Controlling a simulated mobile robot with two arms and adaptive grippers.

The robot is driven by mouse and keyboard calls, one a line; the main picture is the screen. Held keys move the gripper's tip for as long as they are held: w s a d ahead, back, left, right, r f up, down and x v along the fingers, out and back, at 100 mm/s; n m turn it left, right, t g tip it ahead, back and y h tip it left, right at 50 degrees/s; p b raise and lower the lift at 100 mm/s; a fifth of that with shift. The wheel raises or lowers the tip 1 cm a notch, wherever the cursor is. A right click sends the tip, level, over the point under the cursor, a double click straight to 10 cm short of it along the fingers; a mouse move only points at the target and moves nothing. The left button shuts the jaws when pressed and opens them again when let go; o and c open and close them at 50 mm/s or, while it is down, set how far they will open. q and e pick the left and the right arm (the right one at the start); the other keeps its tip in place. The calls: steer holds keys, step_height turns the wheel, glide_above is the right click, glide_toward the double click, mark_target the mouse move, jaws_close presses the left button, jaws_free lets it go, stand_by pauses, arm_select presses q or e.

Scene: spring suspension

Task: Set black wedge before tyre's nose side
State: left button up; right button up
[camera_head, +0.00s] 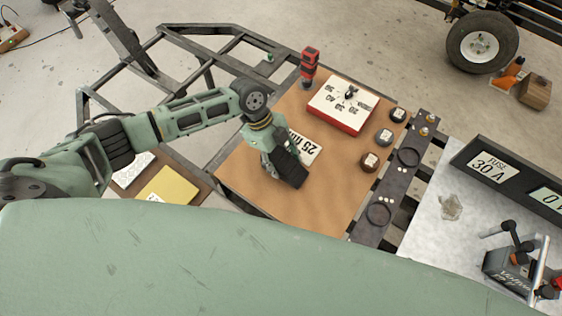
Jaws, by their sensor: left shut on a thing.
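My left gripper (268,158) reaches down over the brown board. It is shut on a dark block, which looks like the black wedge (291,170). The wedge is low over or touching the board; I cannot tell which. It partly covers a white label with black print. The tyre (482,42), black with a pale hub, is at the top right on the floor, well apart from the wedge. My right gripper is not in view.
An orange wedge-like piece (509,75) and a brown block (536,92) lie right of the tyre. The brown board (320,205) holds a red-sided box (338,108), a red-and-black tool (309,66) and small round pots. Open floor (390,50) lies left of the tyre.

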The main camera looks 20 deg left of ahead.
arm_select(q)
steer(key=shift+r, duration=0.1)
jaws_close()
